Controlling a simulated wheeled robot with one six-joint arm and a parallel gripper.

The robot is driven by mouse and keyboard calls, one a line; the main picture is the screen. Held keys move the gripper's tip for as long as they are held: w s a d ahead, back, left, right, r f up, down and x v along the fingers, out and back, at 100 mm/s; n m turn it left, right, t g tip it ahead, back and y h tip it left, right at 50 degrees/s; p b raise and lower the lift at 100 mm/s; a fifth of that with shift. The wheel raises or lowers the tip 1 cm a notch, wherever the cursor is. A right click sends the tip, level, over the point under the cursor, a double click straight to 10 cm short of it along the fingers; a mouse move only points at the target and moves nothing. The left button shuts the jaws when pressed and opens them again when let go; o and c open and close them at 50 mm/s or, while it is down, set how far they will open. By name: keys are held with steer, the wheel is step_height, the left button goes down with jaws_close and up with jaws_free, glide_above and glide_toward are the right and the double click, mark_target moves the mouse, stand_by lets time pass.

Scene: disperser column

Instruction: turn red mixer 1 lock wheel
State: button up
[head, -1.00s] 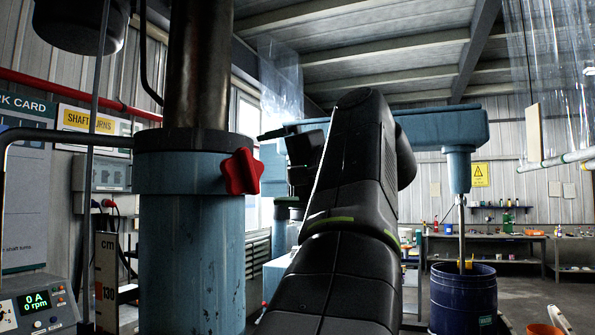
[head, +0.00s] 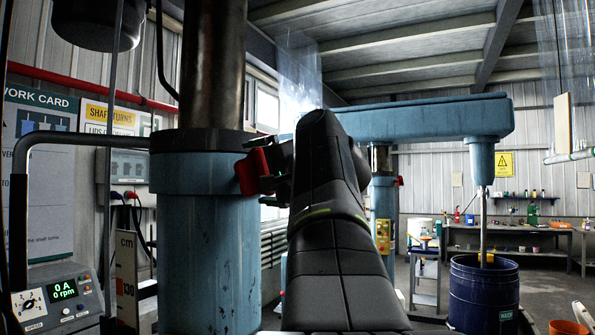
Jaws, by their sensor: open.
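The red lock wheel (head: 249,174) sits on the right side of the blue column (head: 205,240), just below its dark collar (head: 200,141). Only part of the wheel shows; my gripper (head: 265,167) covers its right side. My gripper is open, with its dark fingers right at the wheel. I cannot tell whether they touch it or how far they reach around it. My black arm hides much of the gripper.
A control box (head: 55,297) with a green display reading 0 A, 0 rpm stands at the lower left, beside a bent grey rail (head: 85,138). A second blue mixer (head: 430,120) stands behind on the right, over a dark blue drum (head: 482,290). Open floor shows at the right.

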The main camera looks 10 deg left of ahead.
steer(key=c, duration=0.6)
steer(key=shift+c, duration=0.2)
